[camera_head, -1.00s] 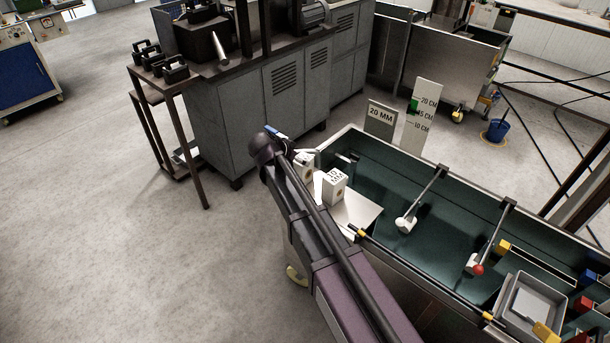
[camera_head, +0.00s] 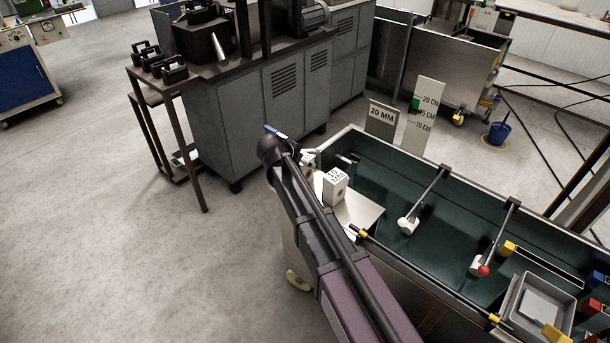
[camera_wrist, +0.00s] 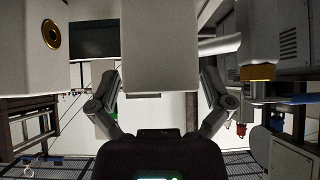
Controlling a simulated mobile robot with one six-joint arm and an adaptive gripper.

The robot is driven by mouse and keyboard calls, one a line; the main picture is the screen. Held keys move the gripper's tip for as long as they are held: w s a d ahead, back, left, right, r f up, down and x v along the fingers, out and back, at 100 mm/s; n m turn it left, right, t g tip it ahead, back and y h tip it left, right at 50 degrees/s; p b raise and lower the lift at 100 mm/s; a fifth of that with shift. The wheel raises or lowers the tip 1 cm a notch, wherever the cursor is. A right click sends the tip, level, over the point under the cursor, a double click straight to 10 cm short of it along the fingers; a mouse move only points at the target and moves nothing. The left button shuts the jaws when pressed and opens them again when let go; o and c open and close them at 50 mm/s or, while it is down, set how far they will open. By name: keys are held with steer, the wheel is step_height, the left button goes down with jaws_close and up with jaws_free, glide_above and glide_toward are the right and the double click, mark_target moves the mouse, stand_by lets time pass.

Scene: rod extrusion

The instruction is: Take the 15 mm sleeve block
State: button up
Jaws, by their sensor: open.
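A pale block (camera_wrist: 160,45) fills the upper middle of the wrist view, between the two fingers of my gripper (camera_wrist: 160,88). The gripper is open; I cannot tell whether the fingers touch the block. No size label shows on this block's visible face. A second pale block with a brass-ringed hole (camera_wrist: 50,34) is at the upper left of the wrist view. In the head view a white block (camera_head: 335,187) with dark lettering, too small to read surely, stands on a pale plate (camera_head: 359,216). My arm hides what is behind it there.
A green-lined trough (camera_head: 450,225) with levers and a grey tray (camera_head: 541,300) lies to the right. Grey cabinets (camera_head: 265,105) are behind. The floor at left is clear.

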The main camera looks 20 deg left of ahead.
steer(key=shift+b+x, duration=0.35)
steer(key=shift+x, duration=0.45)
steer(key=shift+c, duration=0.2)
steer(key=c, duration=1.2)
